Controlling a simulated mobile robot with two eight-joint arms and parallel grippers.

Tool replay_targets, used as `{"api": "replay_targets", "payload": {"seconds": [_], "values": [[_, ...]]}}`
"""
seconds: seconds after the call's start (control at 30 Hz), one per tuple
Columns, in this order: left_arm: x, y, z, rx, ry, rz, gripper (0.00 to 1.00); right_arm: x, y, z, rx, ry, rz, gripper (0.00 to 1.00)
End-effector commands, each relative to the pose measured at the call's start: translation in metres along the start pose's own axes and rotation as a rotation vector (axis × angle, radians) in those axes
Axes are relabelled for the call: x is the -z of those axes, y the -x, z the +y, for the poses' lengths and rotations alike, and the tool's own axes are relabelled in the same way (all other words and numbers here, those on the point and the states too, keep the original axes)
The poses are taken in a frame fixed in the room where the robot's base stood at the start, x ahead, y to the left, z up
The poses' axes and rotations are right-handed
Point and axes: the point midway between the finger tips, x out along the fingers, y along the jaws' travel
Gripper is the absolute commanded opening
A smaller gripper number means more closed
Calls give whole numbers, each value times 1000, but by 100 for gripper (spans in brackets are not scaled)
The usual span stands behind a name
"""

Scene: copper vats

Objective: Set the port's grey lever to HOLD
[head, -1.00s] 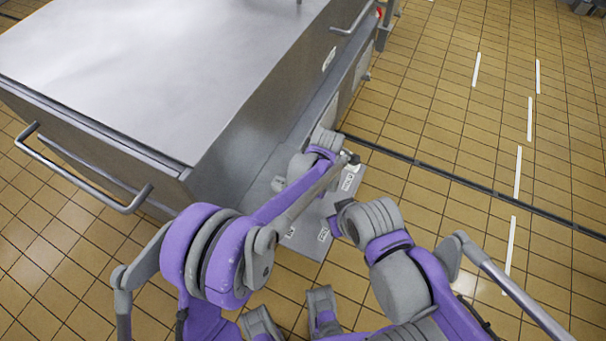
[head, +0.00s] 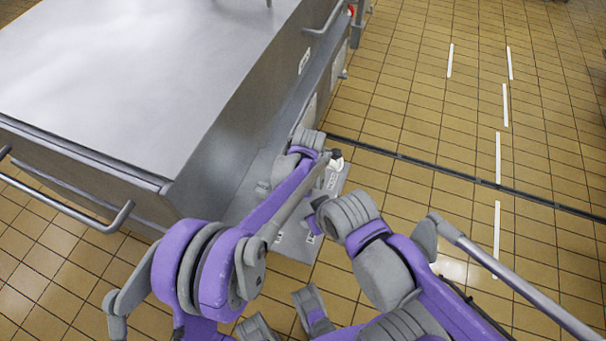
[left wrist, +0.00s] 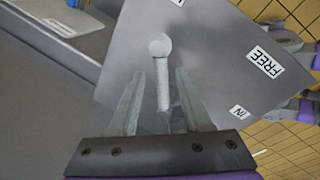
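The grey lever (left wrist: 163,85), a thin stem with a round knob, stands out from a grey panel (left wrist: 215,75) in the left wrist view. My left gripper (left wrist: 158,75) is open, one finger on each side of the stem, with gaps visible on both sides. The knob shows beyond the fingertips. My left arm hides most of the lever area there.
A large steel vat (head: 120,80) with a flat top fills the upper left, with a bar handle (head: 95,220) at its front. Tiled floor (head: 430,110) with white dashes lies open to the right. My right arm is close beside the panel.

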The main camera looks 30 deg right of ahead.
Motion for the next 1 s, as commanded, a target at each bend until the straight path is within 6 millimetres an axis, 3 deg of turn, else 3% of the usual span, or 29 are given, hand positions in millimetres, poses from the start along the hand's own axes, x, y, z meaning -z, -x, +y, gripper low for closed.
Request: {"api": "replay_targets", "payload": {"seconds": [0.37,0.8,1.0], "values": [[0,7,0,1,-1,0,51,0,1,0,0,0,0,51],[0,88,0,1,-2,0,51,5,8,0,0,0,3,51],[0,106,0,1,0,0,51,5,10,0,0,0,3,51]]}}
